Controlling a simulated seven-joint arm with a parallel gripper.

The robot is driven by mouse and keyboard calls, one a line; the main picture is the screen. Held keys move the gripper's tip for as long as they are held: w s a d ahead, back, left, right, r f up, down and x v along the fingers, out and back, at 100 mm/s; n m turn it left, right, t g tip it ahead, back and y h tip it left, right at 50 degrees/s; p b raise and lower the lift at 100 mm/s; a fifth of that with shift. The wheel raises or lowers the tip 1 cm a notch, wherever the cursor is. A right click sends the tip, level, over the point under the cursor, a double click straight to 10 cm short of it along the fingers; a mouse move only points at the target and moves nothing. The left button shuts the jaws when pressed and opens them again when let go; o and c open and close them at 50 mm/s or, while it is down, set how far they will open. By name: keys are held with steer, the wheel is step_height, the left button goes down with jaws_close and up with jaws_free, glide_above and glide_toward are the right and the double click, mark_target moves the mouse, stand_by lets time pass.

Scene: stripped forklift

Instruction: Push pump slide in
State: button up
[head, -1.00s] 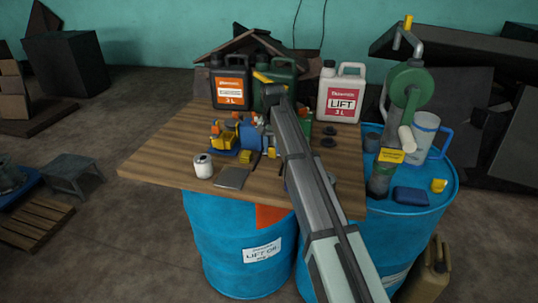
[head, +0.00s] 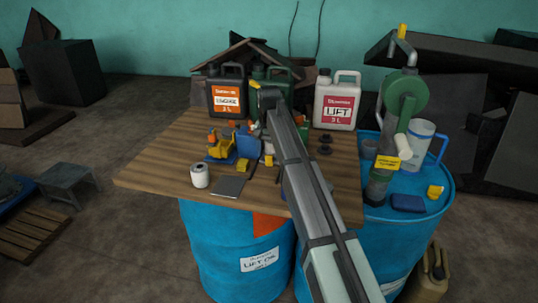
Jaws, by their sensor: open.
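A green and grey hand pump (head: 405,92) with a yellow-tipped crank and a white spout stands upright on the right blue drum. I cannot tell which part is the pump slide or how far in it sits. A small yellow machine (head: 221,148), apparently the stripped forklift, stands on the wooden table (head: 150,172), with a blue part (head: 248,141) beside it. My grey arm reaches from the bottom over the table, its far end in front of the green can. My gripper cannot be made out; the arm hides part of the table.
A black can (head: 227,97), a green can (head: 279,75) and a white can (head: 337,102) stand at the back. A white roll (head: 200,175) and grey plate (head: 229,186) lie in front. A jug (head: 421,140) stands beside the pump. The table's left side is clear.

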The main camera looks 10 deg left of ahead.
step_height(320, 180, up, 12)
stand_by(0.4)
steer(key=shift+c, duration=0.4)
